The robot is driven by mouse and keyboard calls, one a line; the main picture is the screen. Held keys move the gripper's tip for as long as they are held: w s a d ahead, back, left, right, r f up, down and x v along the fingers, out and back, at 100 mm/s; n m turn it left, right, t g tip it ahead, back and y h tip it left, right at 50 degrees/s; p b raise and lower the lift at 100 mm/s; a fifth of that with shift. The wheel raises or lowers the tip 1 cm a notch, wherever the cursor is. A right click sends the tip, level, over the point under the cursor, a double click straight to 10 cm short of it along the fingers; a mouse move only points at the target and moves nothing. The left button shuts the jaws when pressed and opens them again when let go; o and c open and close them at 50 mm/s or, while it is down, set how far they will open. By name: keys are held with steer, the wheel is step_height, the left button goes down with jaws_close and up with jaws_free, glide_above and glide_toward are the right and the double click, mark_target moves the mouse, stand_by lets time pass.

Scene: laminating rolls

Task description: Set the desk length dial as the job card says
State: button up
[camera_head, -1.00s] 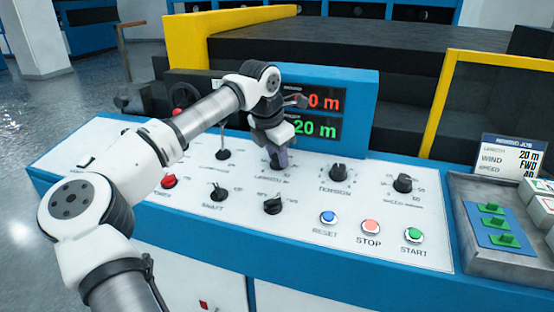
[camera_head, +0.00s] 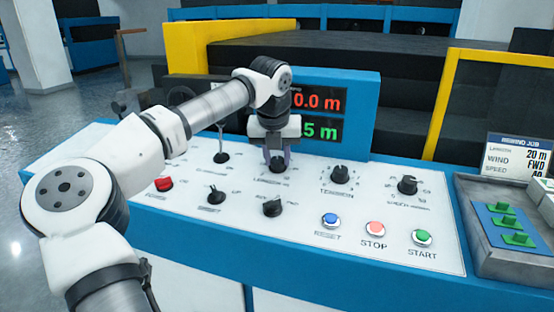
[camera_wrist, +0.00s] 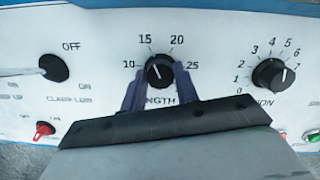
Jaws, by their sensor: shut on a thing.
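The black length dial (camera_wrist: 159,70) sits on the white panel, with marks 10, 15, 20 and 25 around it in the wrist view. Its white pointer line leans up and left, toward 15. My gripper (camera_head: 277,160) is shut on the dial, one finger on each side of it. The job card (camera_head: 516,158) at the right reads length 20 m and wind FWD; its speed line is partly cut off. On the display (camera_head: 328,103), the red line shows 0.0 m. The green line below shows a 5 m ending, its front hidden behind my gripper.
The tension knob (camera_head: 340,174) is close to the right of the length dial. A lever (camera_head: 221,140) stands to its left. Smaller knobs (camera_head: 271,207) and the reset, stop and start buttons (camera_head: 375,229) lie nearer the front edge.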

steer(key=shift+n, duration=0.4)
steer(key=o, duration=1)
steer(key=v, duration=1.3)
steer(key=shift+s+r, duration=0.15)
steer(key=shift+r, duration=0.25)
